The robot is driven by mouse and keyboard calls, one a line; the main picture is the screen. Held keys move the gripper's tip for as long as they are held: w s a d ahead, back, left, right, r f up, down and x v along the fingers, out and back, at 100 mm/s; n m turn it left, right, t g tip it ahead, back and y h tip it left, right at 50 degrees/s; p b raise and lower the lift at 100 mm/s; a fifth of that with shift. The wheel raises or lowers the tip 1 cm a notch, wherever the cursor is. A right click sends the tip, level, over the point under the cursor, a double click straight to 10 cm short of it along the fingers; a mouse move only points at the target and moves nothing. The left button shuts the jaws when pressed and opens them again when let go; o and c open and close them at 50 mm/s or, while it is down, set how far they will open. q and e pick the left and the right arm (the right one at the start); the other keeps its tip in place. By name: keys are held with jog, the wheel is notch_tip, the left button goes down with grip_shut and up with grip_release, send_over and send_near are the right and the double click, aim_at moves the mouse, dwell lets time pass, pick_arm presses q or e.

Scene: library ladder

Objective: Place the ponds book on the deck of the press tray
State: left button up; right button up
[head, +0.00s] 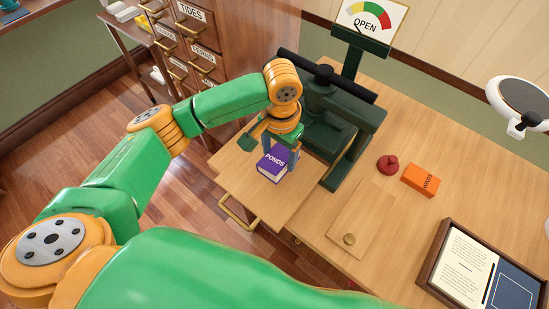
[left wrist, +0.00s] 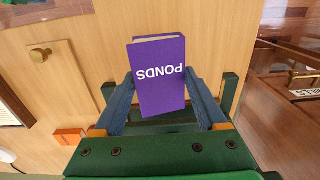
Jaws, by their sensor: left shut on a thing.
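The purple ponds book (head: 273,163) is between the fingers of my left gripper (head: 279,150), with its title side showing. The left wrist view also shows the book (left wrist: 160,85), with a blue-grey finger on either side of it. The gripper is shut on it. The book is over the wooden press tray (head: 236,168), which has a brass handle at its front edge. I cannot tell whether the book touches the deck. My right gripper is not in view.
The dark green press (head: 352,115) stands right behind my left gripper. An orange book (head: 420,180) and a small red object (head: 387,164) lie on the bench to the right. A brass-knobbed panel (head: 335,215) and a framed page (head: 455,262) are nearer the front.

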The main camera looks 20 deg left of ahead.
aim_at(276, 160)
pick_arm(q)
jog(key=shift+w+a+f, duration=0.3)
jog(key=shift+a+f, duration=0.1)
jog(key=shift+f, duration=0.15)
jog(key=shift+w+a+f, duration=0.3)
jog(key=shift+a+f, duration=0.05)
jog(key=shift+f, duration=0.2)
jog(key=shift+s+d+f+p, duration=0.1)
jog(key=shift+f+p, duration=0.1)
jog(key=shift+f, duration=0.45)
jog(key=shift+d+f+p, duration=0.1)
jog(key=shift+f+p, duration=0.05)
jog(key=shift+f, duration=0.6)
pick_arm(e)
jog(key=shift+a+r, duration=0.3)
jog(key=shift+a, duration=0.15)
pick_arm(q)
jog(key=shift+f, duration=0.1)
jog(key=o, duration=1.4)
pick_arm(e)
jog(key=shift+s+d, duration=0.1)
pick_arm(q)
notch_tip(276, 160, up, 12)
jog(key=shift+r+b, duration=0.15)
jog(key=shift+b, duration=0.2)
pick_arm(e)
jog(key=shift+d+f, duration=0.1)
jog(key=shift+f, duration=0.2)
